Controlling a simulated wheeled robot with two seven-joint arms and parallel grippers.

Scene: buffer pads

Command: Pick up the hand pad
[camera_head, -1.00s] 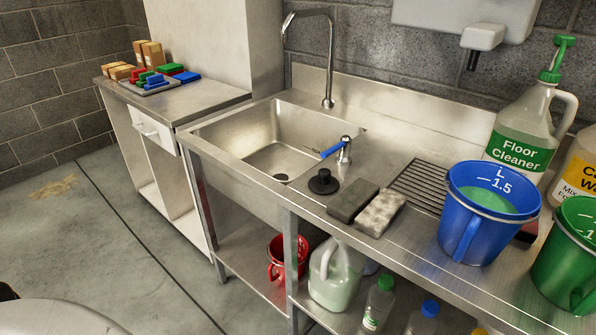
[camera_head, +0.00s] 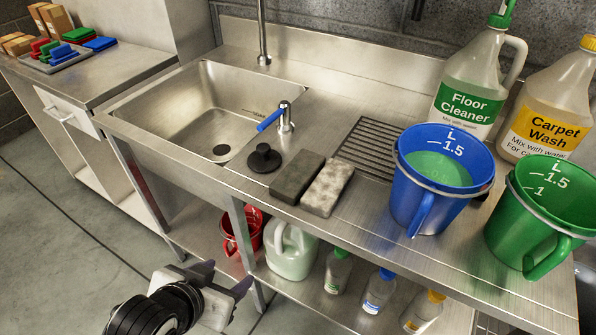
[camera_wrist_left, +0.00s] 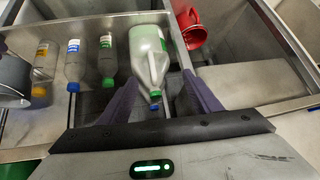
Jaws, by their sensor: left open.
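Two block-shaped pads lie side by side on the steel counter right of the sink: a plain dark grey pad (camera_head: 285,178) and a mottled light grey pad (camera_head: 327,188). Which one is the hand pad I cannot tell. My left gripper (camera_head: 224,277) is open and empty in front of the counter, lower in the picture than the pads. In the left wrist view the open fingers (camera_wrist_left: 165,100) point towards the lower shelf, with a white jug (camera_wrist_left: 150,55) beyond them. The pads are not in that view. My right gripper is not in view.
A black round plug (camera_head: 264,159) and a tap (camera_head: 285,120) stand near the pads. A blue bucket (camera_head: 440,195), a green bucket (camera_head: 540,215) and large cleaner bottles stand to the right. The counter edge and shelf with bottles lie near my left gripper.

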